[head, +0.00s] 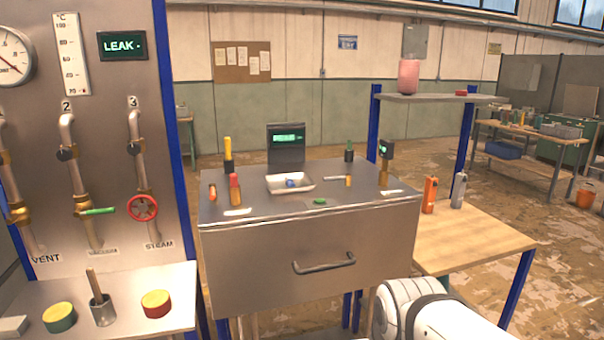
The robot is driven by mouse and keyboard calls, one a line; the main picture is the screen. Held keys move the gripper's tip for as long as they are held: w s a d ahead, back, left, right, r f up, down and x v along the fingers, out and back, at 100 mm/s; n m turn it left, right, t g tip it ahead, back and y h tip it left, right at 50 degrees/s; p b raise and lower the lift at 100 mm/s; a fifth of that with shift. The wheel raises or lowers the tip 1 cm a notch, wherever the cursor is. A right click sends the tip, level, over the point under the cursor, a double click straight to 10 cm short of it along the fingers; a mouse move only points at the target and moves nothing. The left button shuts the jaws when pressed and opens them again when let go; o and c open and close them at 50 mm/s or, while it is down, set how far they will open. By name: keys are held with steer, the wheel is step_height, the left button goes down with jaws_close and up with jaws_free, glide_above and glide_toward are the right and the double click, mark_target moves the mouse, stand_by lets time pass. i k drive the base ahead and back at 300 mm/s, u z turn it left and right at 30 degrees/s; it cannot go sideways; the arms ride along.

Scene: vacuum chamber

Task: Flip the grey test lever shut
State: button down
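I cannot pick out the grey test lever with certainty. A thin grey bar (334,178) lies on top of the metal cabinet (300,250), close to a small orange-yellow cylinder; I cannot tell whether it is a lever. On the valve panel (95,180) at the left, pipe 2 has a green lever handle (97,211), roughly level, and pipe 3 has a red handwheel (143,208). The panel's display (122,45) reads "LEAK". My gripper is out of view; only a white part of my arm shows at the bottom right.
The cabinet's drawer is shut. A shelf at left holds round pads and a cup (102,312). A wooden table (475,240) at right bears orange and grey devices. Open floor lies behind.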

mark_target(332, 178)
steer(key=z, duration=0.05)
steer(key=i, duration=1)
steer(key=u, duration=0.05)
